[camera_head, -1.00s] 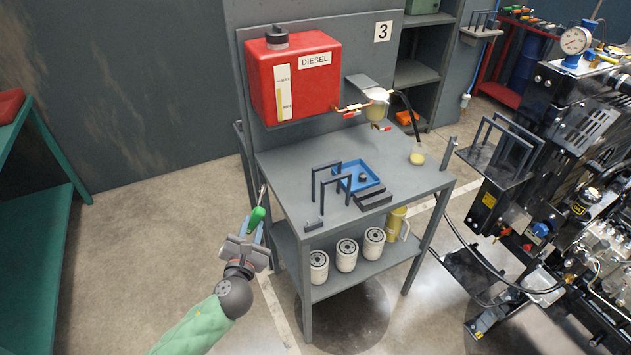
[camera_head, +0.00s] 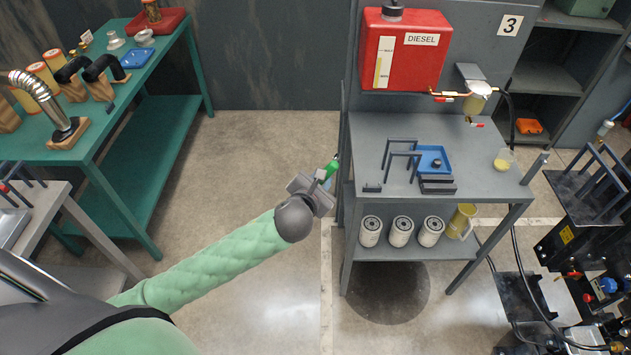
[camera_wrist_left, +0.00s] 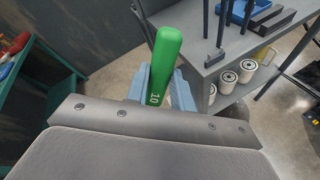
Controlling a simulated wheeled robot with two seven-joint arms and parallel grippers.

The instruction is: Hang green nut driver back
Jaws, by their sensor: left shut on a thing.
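The green nut driver (camera_head: 331,168) is held in my left gripper (camera_head: 322,180), just left of the grey work table in the head view. In the left wrist view the driver's green handle (camera_wrist_left: 162,68), marked 10, stands up between the two bluish fingers of my left gripper (camera_wrist_left: 161,90). The fingers are shut on the handle. The driver's shaft is hidden in the wrist view. My right gripper is in neither view. I cannot make out which place the driver hangs from.
The grey table (camera_head: 470,205) carries dark frames (camera_head: 403,155), a blue tray (camera_head: 446,166) and, on its lower shelf, white filters (camera_head: 401,231). A red diesel tank (camera_head: 402,55) hangs behind. A green bench (camera_head: 165,90) and grey bench (camera_head: 50,215) stand left. The floor between is clear.

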